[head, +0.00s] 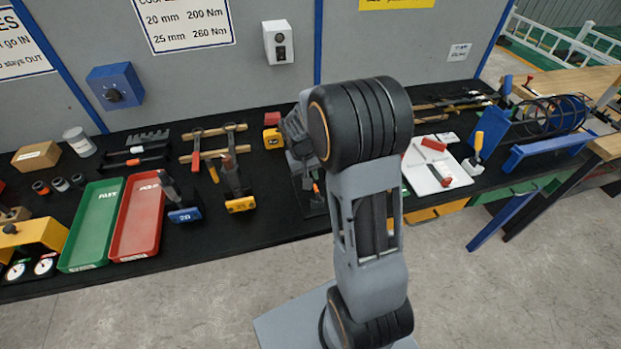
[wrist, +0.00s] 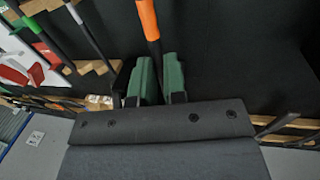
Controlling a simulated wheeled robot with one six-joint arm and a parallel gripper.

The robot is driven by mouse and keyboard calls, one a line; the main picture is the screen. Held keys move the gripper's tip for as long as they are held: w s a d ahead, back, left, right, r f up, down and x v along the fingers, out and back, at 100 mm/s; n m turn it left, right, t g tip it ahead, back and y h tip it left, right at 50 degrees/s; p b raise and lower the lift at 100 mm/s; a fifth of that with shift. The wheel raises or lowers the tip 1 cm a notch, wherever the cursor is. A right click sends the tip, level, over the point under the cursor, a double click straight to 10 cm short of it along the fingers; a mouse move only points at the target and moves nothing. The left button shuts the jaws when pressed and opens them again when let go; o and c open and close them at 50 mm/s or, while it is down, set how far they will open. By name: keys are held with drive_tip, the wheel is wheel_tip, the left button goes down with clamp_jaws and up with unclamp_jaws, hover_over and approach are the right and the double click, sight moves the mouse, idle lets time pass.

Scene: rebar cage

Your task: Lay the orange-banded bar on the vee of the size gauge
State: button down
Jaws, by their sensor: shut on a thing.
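The orange-banded bar (wrist: 148,20) runs up between the green finger pads of my gripper (wrist: 160,82) in the wrist view. The gripper is shut on it below the orange band; the bar's top end leaves the picture. In the head view my own arm hides most of the gripper, and a small orange patch (head: 316,188) shows beside it, above the black bench. I cannot tell for sure which object is the size gauge. A blue-fronted stand (head: 185,215) and a yellow-fronted stand (head: 240,204) stand left of the gripper.
A red tray (head: 138,218) and a green tray (head: 92,225) lie on the black bench at left, near a yellow dial unit (head: 35,240). A white board (head: 432,170) and a rebar cage (head: 550,113) are at right. Wooden rests with bars lie behind.

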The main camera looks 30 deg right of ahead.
drive_tip(key=shift+w+d+f, duration=0.15)
drive_tip(key=shift+w+f, duration=0.2)
drive_tip(key=shift+f, duration=1.65)
drive_tip(key=shift+f, duration=0.15)
drive_tip(key=shift+f, duration=0.15)
drive_tip(key=c, duration=1.2)
unclamp_jaws()
